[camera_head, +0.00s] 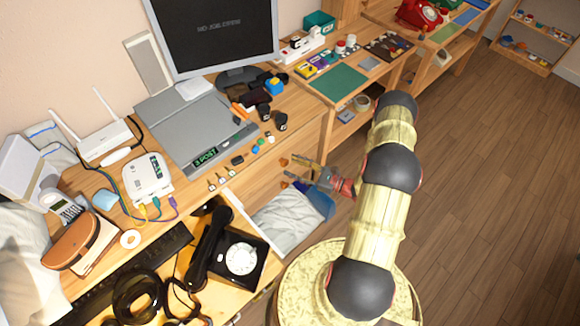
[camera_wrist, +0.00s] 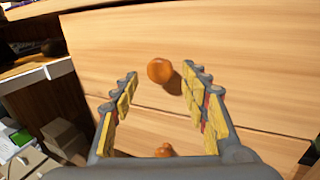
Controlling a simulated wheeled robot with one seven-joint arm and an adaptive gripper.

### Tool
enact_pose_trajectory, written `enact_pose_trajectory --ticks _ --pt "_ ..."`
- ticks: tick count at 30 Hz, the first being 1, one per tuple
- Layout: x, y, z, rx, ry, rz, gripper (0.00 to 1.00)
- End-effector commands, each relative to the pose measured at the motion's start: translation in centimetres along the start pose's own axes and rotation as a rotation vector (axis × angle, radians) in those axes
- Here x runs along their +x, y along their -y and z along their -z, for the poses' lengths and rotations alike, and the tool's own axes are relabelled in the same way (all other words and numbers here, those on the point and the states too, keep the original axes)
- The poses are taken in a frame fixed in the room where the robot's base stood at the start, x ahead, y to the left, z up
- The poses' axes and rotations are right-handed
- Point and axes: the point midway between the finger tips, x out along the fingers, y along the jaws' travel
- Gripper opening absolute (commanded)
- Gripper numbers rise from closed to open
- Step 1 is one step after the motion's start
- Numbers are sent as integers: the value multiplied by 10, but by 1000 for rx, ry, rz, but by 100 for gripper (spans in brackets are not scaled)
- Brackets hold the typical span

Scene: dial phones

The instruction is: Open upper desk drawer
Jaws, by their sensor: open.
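The upper desk drawer (camera_wrist: 235,50) is a wide, light wood front with a round orange-brown knob (camera_wrist: 158,70). It looks shut in the wrist view. Below a dark seam is the lower drawer front (camera_wrist: 220,132), with its own knob (camera_wrist: 163,150) partly hidden by my gripper's base. My gripper (camera_head: 303,173) is open and empty, facing the drawer fronts. I cannot tell whether the fingertips reach the knob's depth.
Left of my gripper, a pulled-out section holds a black dial phone (camera_head: 241,258) and a keyboard (camera_head: 130,270). A grey-white bundle (camera_head: 285,222) lies below the drawers. The desktop carries a monitor (camera_head: 222,35) and a grey box (camera_head: 195,132). The wooden floor (camera_head: 490,200) at right is clear.

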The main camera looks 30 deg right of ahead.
Motion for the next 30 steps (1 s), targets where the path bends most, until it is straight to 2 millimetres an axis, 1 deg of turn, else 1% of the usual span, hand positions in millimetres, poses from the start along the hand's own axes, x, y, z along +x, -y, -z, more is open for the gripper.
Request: enact_pose_trajectory --ticks 1,6,15,30 --pt "6 0 1 0 0 -2 45" --pt "17 -1 0 1 -1 -1 45" --pt "19 0 0 0 -1 0 45" --pt "19 0 0 0 -1 0 16"
